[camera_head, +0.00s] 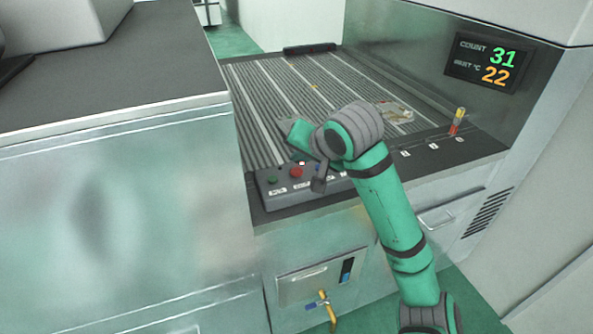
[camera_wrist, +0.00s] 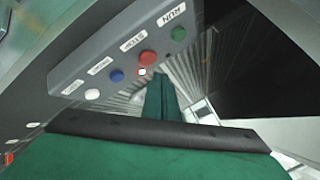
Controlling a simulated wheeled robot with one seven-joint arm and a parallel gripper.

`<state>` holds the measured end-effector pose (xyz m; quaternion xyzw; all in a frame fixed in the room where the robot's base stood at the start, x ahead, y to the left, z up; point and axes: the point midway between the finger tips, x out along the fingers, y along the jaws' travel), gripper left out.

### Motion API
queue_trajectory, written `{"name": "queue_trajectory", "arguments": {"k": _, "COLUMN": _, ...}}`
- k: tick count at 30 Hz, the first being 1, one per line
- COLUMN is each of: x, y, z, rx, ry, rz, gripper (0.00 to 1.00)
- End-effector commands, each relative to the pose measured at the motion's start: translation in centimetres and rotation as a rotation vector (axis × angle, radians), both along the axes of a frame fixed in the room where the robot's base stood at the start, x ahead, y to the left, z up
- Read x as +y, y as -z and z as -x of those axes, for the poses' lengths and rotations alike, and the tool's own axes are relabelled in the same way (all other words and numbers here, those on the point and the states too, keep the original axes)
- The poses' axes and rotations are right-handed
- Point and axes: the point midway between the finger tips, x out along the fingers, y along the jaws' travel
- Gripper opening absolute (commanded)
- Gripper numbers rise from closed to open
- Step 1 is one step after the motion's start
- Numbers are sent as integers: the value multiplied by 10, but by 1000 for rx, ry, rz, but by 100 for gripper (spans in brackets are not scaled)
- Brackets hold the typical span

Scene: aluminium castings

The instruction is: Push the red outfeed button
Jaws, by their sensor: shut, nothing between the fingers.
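The red button (camera_head: 296,172) sits on a grey control box at the near left corner of the conveyor. In the wrist view the red button (camera_wrist: 148,58) is beside the STOP label, between a green button (camera_wrist: 179,33) marked RUN and a blue button (camera_wrist: 117,75). A white button (camera_wrist: 92,94) is at the other end. A small red-and-white spot (camera_wrist: 142,72) lies near the red button. My gripper (camera_wrist: 160,78) is shut and empty, its tips just below the red button in the wrist picture. I cannot tell the gap. My arm hides part of the box in the head view.
A ribbed conveyor (camera_head: 262,105) runs behind the box, with a casting (camera_head: 396,112) at its right. A yellow-and-red post (camera_head: 456,120) stands on the right edge. A display (camera_head: 488,64) reads 31 and 22. A large cabinet (camera_head: 120,220) stands close on the left.

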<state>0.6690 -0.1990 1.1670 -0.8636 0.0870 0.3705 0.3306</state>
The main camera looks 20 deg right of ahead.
Motion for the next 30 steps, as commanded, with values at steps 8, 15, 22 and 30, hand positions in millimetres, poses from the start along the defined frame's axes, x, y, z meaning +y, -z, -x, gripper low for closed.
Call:
{"name": "queue_trajectory", "arguments": {"k": 8, "x": 1, "y": -25, "z": 0, "rx": -1, "ry": -2, "rz": 0, "gripper": 0}}
{"name": "queue_trajectory", "arguments": {"k": 15, "x": 0, "y": -39, "z": 0, "rx": -1, "ry": -1, "rz": -1, "gripper": 0}}
{"name": "queue_trajectory", "arguments": {"k": 22, "x": 0, "y": -40, "z": 0, "rx": -1, "ry": -1, "rz": -1, "gripper": 0}}
{"name": "queue_trajectory", "arguments": {"k": 30, "x": 0, "y": -40, "z": 0, "rx": -1, "ry": -1, "rz": -1, "gripper": 0}}
